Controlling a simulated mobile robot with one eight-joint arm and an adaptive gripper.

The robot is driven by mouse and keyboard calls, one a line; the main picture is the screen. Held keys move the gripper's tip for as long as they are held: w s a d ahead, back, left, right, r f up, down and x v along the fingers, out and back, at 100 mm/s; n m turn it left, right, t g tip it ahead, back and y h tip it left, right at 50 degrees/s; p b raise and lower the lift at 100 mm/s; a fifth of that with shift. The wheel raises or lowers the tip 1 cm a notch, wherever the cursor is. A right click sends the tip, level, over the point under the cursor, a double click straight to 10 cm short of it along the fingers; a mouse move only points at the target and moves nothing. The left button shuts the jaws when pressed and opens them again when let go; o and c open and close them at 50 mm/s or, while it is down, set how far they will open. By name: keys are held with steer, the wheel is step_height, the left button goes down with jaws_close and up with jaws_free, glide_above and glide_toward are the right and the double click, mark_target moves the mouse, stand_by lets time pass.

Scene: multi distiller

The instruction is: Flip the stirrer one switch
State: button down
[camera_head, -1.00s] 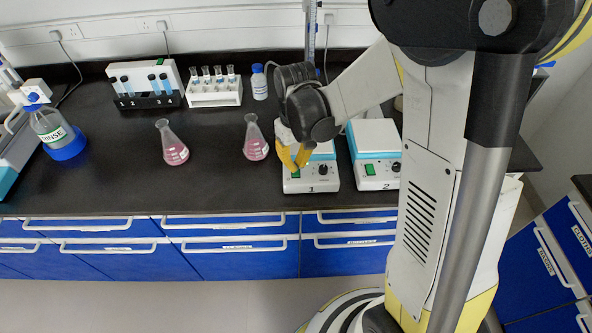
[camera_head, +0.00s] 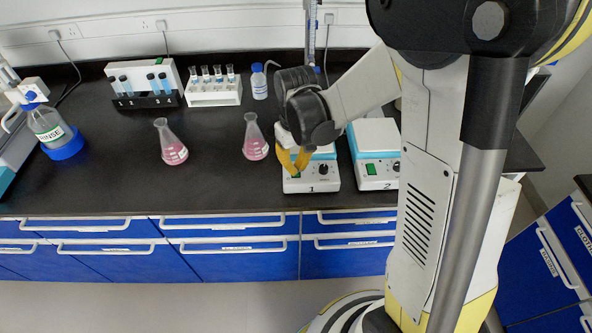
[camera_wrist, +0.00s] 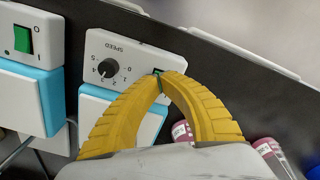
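Stirrer one (camera_head: 311,185) is a white box with a blue band, a dark knob and a label "1", near the front of the bench. Its green switch (camera_head: 294,171) is on the front panel, left of the knob. My gripper (camera_head: 295,168) points down at this switch. In the wrist view, the yellow fingers of my gripper (camera_wrist: 163,78) meet at their tips over the green switch (camera_wrist: 157,72) and partly hide it. The fingers look shut with nothing held. I cannot tell whether the tips press on the switch or which way it is tipped.
Stirrer two (camera_head: 377,175) stands close on the right. Two flasks of pink liquid, (camera_head: 256,150) and (camera_head: 173,154), stand to the left. Tube racks (camera_head: 214,95) and a small bottle (camera_head: 259,84) are behind. Bench space between the flasks is clear.

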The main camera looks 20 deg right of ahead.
steer(key=shift+f+b, duration=0.8)
steer(key=shift+f, duration=0.15)
steer(key=shift+r, duration=0.1)
stand_by(0.4)
steer(key=shift+r+p, duration=2.55)
steer(key=shift+r, duration=0.9)
steer(key=shift+r, duration=0.1)
steer(key=s+r+m+t+b, duration=0.2)
steer(key=s+r+t, duration=0.5)
steer(key=s+r, duration=0.4)
steer(key=shift+s+b, duration=0.6)
steer(key=shift+s, duration=0.3)
